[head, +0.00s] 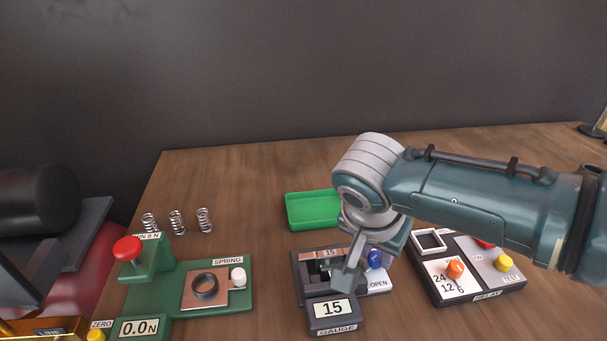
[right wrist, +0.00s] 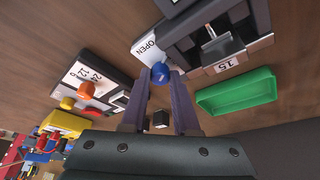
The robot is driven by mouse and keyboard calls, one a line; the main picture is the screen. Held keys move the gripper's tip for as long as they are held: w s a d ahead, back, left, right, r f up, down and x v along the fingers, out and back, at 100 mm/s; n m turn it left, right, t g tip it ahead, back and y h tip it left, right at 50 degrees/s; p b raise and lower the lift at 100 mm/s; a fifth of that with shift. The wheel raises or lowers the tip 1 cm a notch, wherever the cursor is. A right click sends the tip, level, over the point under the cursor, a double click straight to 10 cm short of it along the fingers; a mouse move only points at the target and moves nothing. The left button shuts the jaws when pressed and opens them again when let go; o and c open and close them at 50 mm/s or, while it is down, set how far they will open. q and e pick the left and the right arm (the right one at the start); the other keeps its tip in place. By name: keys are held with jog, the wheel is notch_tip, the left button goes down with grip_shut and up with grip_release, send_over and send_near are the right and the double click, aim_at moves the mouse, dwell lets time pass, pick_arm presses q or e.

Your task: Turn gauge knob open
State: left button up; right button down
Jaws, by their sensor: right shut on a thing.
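The gauge (head: 333,308) is a dark block at the front centre of the table, with a display reading 15 and a GAUGE label. Its blue knob (head: 375,259) sits on the right side, beside a white plate marked OPEN (head: 378,283). My right gripper (head: 364,267) is over the gauge, with its fingers pointing down. In the right wrist view the blue knob (right wrist: 160,73) is between the two fingertips, which are shut on it. The fingers partly cover the gauge in the head view. My left gripper is not in view.
A green tray (head: 312,225) stands behind the gauge. A relay box (head: 487,292) with coloured knobs is close on the right. A green spring tester (head: 217,307) is on the left, with several springs (head: 177,222) behind it. The back of the table is clear.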

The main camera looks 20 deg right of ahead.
jog(key=c, duration=0.7)
grip_release()
jog(key=shift+o, duration=0.2)
